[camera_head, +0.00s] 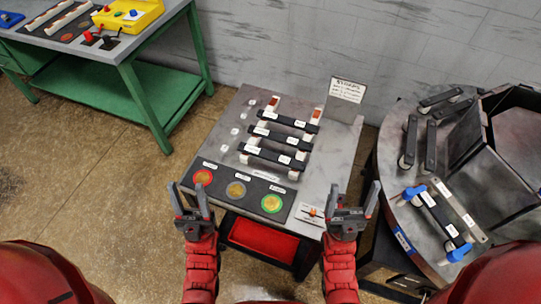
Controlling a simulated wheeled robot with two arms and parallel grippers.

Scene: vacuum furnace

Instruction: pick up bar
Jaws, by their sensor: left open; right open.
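Several black bars with white labels lie across two pale rails on the grey table: a far bar (294,122), a middle bar (272,136) and a near bar (265,153). Another dark bar (440,213) with a white label lies on the round table at right, between blue parts. My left gripper (190,199) is open and empty near the table's front left corner. My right gripper (354,199) is open and empty near its front right corner. Both are nearer to me than the bars and apart from them.
A sign (347,90) stands at the back. The round table (388,165) holds dark arms and a hollow dark housing (516,140). A green bench (140,95) stands at upper left.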

